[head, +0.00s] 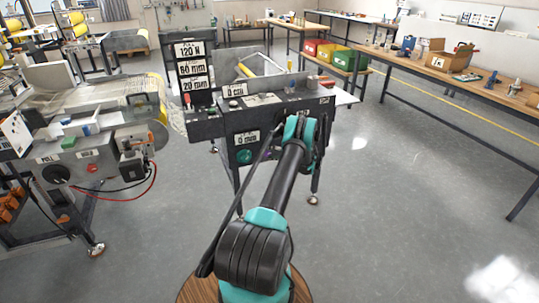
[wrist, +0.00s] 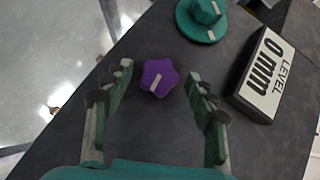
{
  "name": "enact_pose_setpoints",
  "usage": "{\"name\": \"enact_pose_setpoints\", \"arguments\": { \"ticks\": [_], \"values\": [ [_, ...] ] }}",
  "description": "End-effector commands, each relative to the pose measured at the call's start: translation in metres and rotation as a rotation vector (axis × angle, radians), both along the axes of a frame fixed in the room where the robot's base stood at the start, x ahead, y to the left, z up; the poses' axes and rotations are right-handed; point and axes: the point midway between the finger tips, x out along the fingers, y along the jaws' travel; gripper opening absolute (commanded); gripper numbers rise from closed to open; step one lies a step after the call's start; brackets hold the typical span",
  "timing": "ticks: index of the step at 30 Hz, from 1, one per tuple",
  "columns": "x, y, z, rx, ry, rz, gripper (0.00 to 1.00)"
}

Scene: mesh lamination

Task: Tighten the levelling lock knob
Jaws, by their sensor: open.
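A purple star-shaped knob (wrist: 159,77) with a pale stripe sits on the dark panel in the wrist view. I take it to be the levelling lock knob, though no label names it. My gripper (wrist: 160,80) is open, with one finger on each side of the knob and visible gaps between. A round green knob (wrist: 204,17) with a pale mark is above and right of it. A white label (wrist: 266,73) reads "LEVEL 0 mm". In the head view the green knob (head: 243,156) shows on the machine's front; my arm hides the fingertips.
The dark machine (head: 205,126) carries several reading labels. Another machine (head: 85,165) with a red cable stands at left. A long workbench (head: 440,82) runs along the right. The grey floor between is clear.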

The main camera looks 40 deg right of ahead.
Motion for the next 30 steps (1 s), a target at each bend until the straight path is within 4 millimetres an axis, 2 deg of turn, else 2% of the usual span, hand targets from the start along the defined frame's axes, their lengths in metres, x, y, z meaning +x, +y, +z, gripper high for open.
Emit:
{"name": "enact_pose_setpoints", "arguments": {
  "ticks": [5,12,18,23,30],
  "values": [
    [-0.021,-0.013,0.007,0.000,0.000,-0.003,0.57],
    [-0.063,-0.035,0.022,0.001,-0.001,-0.003,0.57],
    [-0.088,-0.048,0.031,0.001,0.000,-0.001,0.57],
    [-0.097,-0.053,0.034,0.001,0.000,-0.001,0.57],
    [-0.099,-0.054,0.035,0.000,0.000,0.000,0.57]
  ]
}}
